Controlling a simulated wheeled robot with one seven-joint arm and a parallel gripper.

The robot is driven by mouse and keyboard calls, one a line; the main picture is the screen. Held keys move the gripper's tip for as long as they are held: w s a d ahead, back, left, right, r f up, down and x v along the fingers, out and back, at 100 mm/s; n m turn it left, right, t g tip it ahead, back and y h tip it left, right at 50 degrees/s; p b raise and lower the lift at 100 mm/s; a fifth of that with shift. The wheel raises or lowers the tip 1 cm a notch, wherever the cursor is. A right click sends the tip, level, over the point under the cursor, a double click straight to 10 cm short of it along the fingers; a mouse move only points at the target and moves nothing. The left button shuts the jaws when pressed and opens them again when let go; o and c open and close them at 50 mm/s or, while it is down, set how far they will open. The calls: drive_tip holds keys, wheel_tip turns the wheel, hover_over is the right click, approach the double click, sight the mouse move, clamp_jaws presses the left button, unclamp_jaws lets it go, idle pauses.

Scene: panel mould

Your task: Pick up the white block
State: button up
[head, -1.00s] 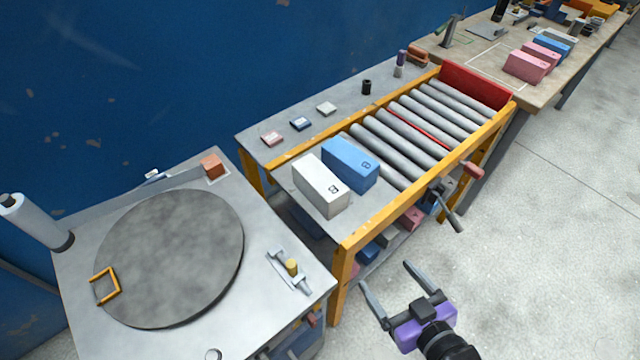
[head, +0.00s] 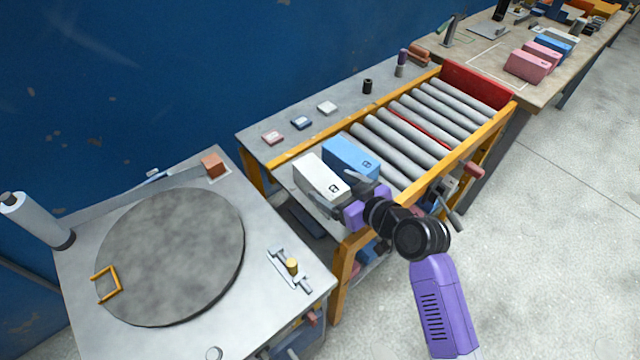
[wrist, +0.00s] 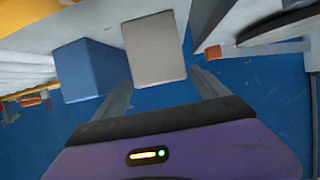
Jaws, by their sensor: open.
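The white block (head: 318,177) lies at the left end of the roller conveyor in the head view, with a dark mark on its top. The blue block (head: 350,157) lies just behind it to the right. My gripper (head: 345,196) is at the white block's near right end, its fingers partly hidden there. In the wrist view the white block (wrist: 155,48) stands ahead, between the lines of the two open fingers (wrist: 163,88). The blue block (wrist: 88,70) is left of it, beyond the left finger. Nothing is between the fingers near the palm.
The conveyor has orange side rails (head: 415,120) and grey rollers. A crank with a red handle (head: 472,170) sticks out on its near side. A table with a round grey disc (head: 175,255) stands at left. Pink and blue blocks (head: 527,65) lie on the far bench.

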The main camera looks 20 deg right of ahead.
sight(320, 179)
drive_tip(key=shift+a+p+x, duration=0.2)
drive_tip(key=shift+p+x, duration=0.3)
drive_tip(key=shift+x, duration=2.5)
drive_tip(key=shift+s, duration=0.1)
clamp_jaws()
